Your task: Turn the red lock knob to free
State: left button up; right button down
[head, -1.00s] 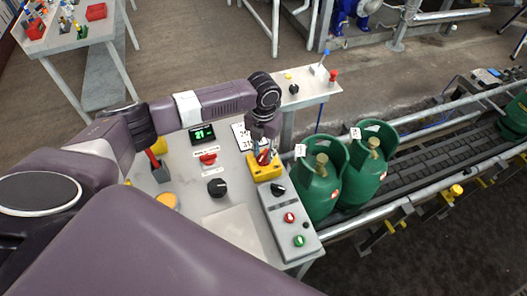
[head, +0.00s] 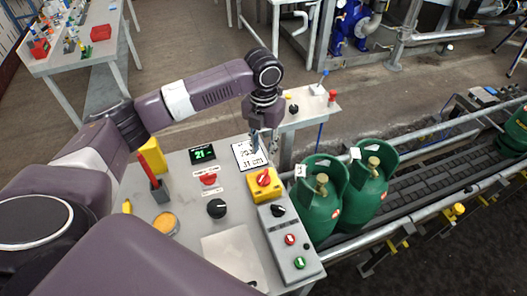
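The red lock knob (head: 263,178) sits on a yellow box (head: 255,190) on the grey console (head: 190,205). It shows uncovered in the head view, with a pale mark across its face. My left gripper (head: 255,150) hangs above and behind the knob, apart from it, pointing down in front of a white sign (head: 243,153). Its fingers are small, and I cannot tell how far apart they are. Nothing shows held in it. My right gripper is not in view.
Near the yellow box are a black knob (head: 216,208), a red button (head: 208,180) and a grey panel (head: 285,235) with red and green buttons. Green gas cylinders (head: 319,205) stand close on the right by the conveyor (head: 420,170).

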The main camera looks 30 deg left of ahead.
aim_at(209, 179)
jog(key=k+l, duration=0.5)
jog(key=k, duration=0.15)
jog(key=k+l, duration=0.5)
jog(key=k, duration=0.2)
